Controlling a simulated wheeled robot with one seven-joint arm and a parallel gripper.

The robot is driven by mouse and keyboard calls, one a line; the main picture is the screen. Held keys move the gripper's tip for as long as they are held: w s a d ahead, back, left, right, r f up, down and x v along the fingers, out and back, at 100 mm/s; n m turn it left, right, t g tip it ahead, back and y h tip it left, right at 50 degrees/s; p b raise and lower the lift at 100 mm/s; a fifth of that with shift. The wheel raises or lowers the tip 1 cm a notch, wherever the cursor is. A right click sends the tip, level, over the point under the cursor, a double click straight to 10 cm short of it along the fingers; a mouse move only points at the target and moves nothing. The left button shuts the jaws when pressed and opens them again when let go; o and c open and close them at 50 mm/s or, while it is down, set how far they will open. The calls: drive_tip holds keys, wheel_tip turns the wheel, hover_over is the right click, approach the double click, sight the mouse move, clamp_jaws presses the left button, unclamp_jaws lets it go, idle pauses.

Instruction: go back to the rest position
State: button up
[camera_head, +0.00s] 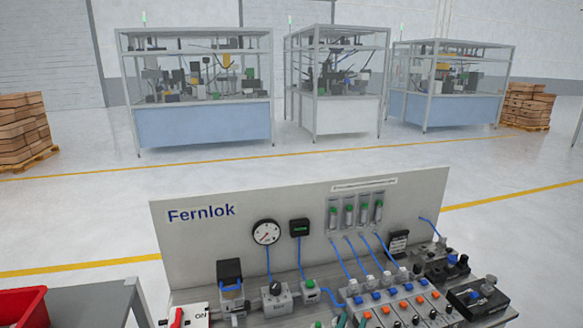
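My gripper does not show in the head view, and no part of my arm can be made out with certainty. A pneumatic panel marked Fernlok (200,245) stands in the lower middle. It carries a round dial gauge (266,232), a small dark display (299,228) and several clear tubes with green parts (356,212). Blue hoses run down from the panel to a row of valves (390,305) with blue and orange buttons. A red switch (177,317) beside an ON label sits at the lower left.
A red bin (22,306) rests on a grey table (95,302) at the lower left. Framed machine cells (203,122) stand at the back, with stacked brown boxes (22,128) at left and more (526,106) at right. The floor between the panel and the cells is clear.

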drive_tip(key=s+a+f+n+y, duration=0.3)
drive_tip(key=s+f+n+y, duration=0.1)
drive_tip(key=s+f, duration=0.4)
drive_tip(key=s+a+f+n+y, duration=0.3)
drive_tip(key=s+f+y, duration=0.1)
drive_tip(key=s+f, duration=0.4)
drive_tip(key=s+a+m, duration=0.1)
drive_tip(key=s+a, duration=0.2)
drive_tip(key=s, duration=0.7)
drive_tip(key=s+a+f+m+g, duration=0.1)
drive_tip(key=s+a, duration=0.3)
drive_tip(key=s, duration=0.7)
drive_tip(key=shift+a+f+m+g, duration=0.2)
drive_tip(key=shift+m+g, duration=0.1)
drive_tip(key=shift+m, duration=0.1)
drive_tip(key=shift+s, duration=0.1)
